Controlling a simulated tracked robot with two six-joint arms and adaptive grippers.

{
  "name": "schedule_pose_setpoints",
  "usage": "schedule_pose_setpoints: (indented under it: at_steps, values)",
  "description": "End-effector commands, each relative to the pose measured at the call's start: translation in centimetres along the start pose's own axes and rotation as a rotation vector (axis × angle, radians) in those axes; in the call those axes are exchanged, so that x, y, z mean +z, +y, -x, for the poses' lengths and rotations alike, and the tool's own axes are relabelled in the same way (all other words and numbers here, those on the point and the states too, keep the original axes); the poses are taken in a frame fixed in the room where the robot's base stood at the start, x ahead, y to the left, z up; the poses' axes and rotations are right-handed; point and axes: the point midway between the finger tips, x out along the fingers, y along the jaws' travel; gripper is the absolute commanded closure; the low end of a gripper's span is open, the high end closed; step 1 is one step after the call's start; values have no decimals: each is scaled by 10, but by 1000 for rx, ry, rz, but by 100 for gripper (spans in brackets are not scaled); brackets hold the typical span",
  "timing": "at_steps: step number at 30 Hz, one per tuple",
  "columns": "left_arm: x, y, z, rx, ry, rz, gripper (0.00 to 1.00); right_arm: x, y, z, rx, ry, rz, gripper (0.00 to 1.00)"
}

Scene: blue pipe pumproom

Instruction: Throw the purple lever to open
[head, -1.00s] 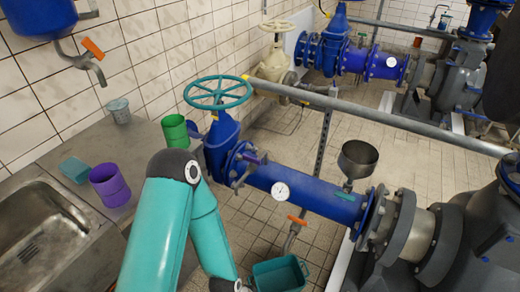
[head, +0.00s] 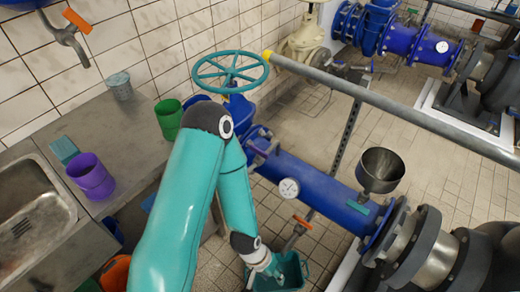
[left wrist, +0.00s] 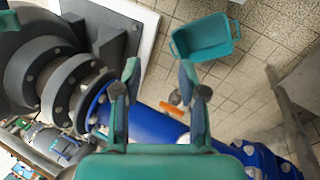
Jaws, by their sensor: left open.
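I cannot make out the purple lever there. My right gripper is not in view.
An orange lever (head: 302,221) is below the pipe, near the teal bucket (head: 292,266). A teal handwheel (head: 230,72) stands above the left valve. A grey rail (head: 400,118) crosses above the pipe. A funnel (head: 380,168) stands on the right. A counter with purple cup (head: 90,177) is left.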

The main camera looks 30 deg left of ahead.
Motion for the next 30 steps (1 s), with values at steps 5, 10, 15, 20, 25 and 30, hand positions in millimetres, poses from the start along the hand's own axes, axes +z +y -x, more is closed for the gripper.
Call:
schedule_pose_setpoints:
  at_steps: [5,10,15,20,25,30]
  values:
    - [-12,-4,-2,6,34,-3,37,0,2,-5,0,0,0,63]
    - [-94,-42,-1,34,285,-49,8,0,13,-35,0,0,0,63]
    - [-206,-122,52,0,709,-169,0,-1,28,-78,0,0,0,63]
    - [-254,-190,127,-96,1006,-325,0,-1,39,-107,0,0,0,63]
    - [-264,-214,166,-150,1118,-423,0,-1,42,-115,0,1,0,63]
    - [-279,-212,163,-151,1124,-433,0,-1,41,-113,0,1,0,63]
